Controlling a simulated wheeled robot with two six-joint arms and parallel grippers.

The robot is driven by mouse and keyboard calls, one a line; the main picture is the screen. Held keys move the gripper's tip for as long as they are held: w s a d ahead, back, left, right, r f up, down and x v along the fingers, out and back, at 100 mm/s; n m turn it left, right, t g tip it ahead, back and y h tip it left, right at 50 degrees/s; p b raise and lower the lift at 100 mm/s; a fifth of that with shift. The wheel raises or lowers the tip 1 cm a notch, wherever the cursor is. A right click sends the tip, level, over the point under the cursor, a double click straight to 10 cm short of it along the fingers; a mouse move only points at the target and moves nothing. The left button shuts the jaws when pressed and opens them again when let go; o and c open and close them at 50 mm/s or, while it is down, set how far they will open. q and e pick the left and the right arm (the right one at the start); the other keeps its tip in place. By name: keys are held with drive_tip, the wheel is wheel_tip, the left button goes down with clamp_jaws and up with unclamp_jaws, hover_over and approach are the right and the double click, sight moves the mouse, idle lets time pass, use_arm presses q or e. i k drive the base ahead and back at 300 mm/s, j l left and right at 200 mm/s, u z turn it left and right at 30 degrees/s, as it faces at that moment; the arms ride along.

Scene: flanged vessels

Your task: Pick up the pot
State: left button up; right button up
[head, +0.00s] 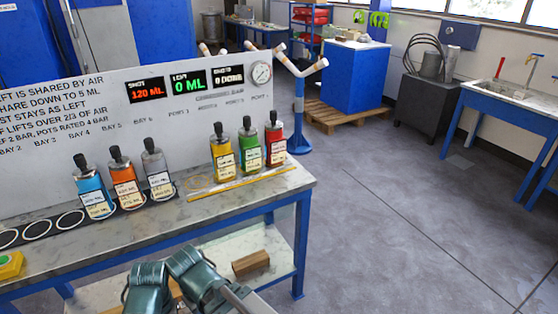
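Several flanged pots with black tops stand upright on the workbench (90,240). The blue pot (92,184), orange pot (125,177) and grey pot (155,164) stand on a dark strip with white rings. The yellow pot (220,151), green pot (249,141) and red pot (274,132) stand to the right, behind a yellow line. Each carries small labels, mostly too small to read. Teal arm parts of mine show at the bottom centre, in front of the bench and apart from the pots. Neither gripper's fingertips can be made out.
A white panel (70,112) with displays, reading 120 ML, 0 ML and 0 DONE, and a gauge (261,74) stands behind the pots. Empty rings (34,228) lie at left. A brown block (251,263) lies on the lower shelf. Floor (400,230) is clear at right.

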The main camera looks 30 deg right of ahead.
sight(274, 142)
drive_tip(key=i+l, duration=0.2)
drive_tip(key=l, duration=0.15)
drive_tip(key=i+l, duration=0.2)
drive_tip(key=l, duration=0.15)
drive_tip(key=i+l, duration=0.2)
drive_tip(key=l, duration=0.2)
drive_tip(key=i+l, duration=0.2)
drive_tip(key=l, duration=0.15)
drive_tip(key=k+z, duration=0.05)
